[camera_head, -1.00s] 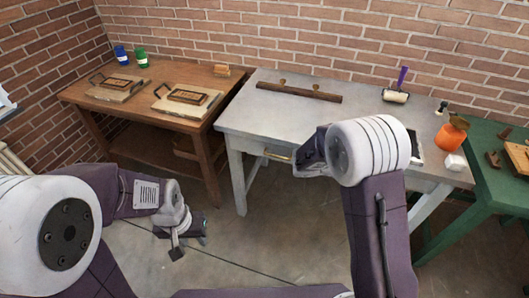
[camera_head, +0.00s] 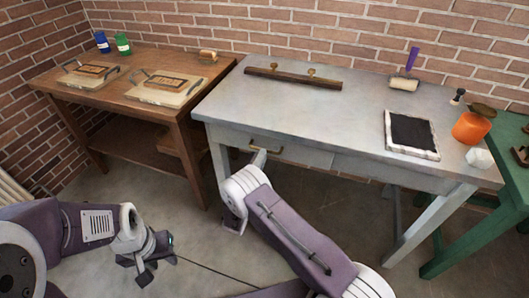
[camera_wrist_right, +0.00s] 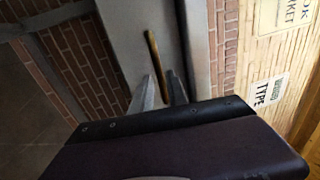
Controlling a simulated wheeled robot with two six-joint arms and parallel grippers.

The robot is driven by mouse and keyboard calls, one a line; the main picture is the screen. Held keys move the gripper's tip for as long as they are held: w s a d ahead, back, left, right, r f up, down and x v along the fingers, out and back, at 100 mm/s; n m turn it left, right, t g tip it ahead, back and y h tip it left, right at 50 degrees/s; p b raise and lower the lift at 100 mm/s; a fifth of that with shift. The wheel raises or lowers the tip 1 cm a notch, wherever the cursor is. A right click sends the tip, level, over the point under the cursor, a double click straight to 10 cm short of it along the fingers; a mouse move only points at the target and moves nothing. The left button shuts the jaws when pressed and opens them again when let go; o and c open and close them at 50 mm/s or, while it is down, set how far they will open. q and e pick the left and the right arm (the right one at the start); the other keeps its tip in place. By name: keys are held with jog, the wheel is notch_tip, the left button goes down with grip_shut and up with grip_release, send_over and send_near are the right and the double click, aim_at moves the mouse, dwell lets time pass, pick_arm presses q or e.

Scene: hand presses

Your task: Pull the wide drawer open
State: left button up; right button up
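The drawer front (camera_head: 305,157) sits under the top of the grey table and looks closed. Its brass bar handle (camera_head: 266,149) is on the left part of the front. In the right wrist view the handle (camera_wrist_right: 153,48) runs away from between my fingers. My right gripper (camera_head: 260,158) is at the handle, mostly hidden behind its own wrist in the head view. In the wrist view its two fingers (camera_wrist_right: 160,76) stand apart, one on each side of the handle's near end; contact is unclear. My left gripper (camera_head: 156,268) hangs empty and open over the floor at lower left.
The grey table (camera_head: 340,107) carries a dark bar (camera_head: 292,78), a roller (camera_head: 404,83), a black ink slab (camera_head: 411,133) and an orange pot (camera_head: 471,128). A brown table (camera_head: 180,117) stands at left, a green one (camera_head: 480,240) at right.

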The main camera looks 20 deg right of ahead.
jog(key=shift+x, duration=1.95)
grip_shut()
